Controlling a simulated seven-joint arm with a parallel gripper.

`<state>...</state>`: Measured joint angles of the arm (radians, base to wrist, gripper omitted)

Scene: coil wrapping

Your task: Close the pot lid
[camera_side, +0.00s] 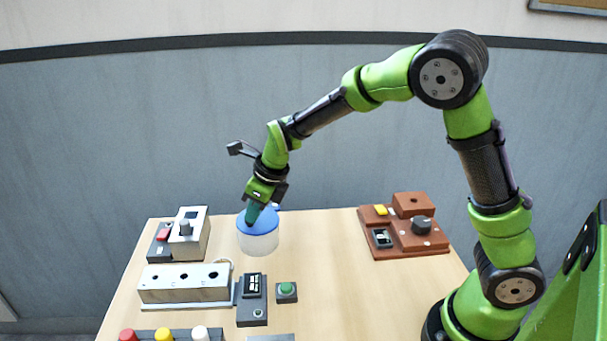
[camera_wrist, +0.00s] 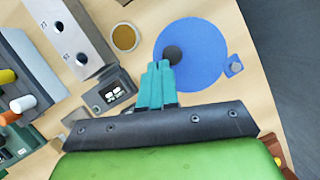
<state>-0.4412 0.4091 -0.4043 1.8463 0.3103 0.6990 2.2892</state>
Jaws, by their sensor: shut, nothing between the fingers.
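The pot (camera_side: 258,243) has a pale, see-through body and stands toward the back of the table. Its blue lid (camera_side: 262,222) looks flat over the top in the side view; whether it is fully seated is hard to tell. In the wrist view the lid (camera_wrist: 203,62) is a blue disc with a dark round knob (camera_wrist: 172,55) and a small side tab (camera_wrist: 235,66). My gripper (camera_side: 250,222) points down at the lid's left part. Its teal fingers (camera_wrist: 158,66) are shut with nothing between them, beside the knob in the wrist view; contact is unclear.
A white box with holes (camera_side: 185,284) and a grey display unit (camera_side: 252,300) stand in front of the pot. A green button (camera_side: 287,291) is near them. A switch box (camera_side: 188,236) is left, a brown panel (camera_side: 405,228) right. The table between pot and brown panel is clear.

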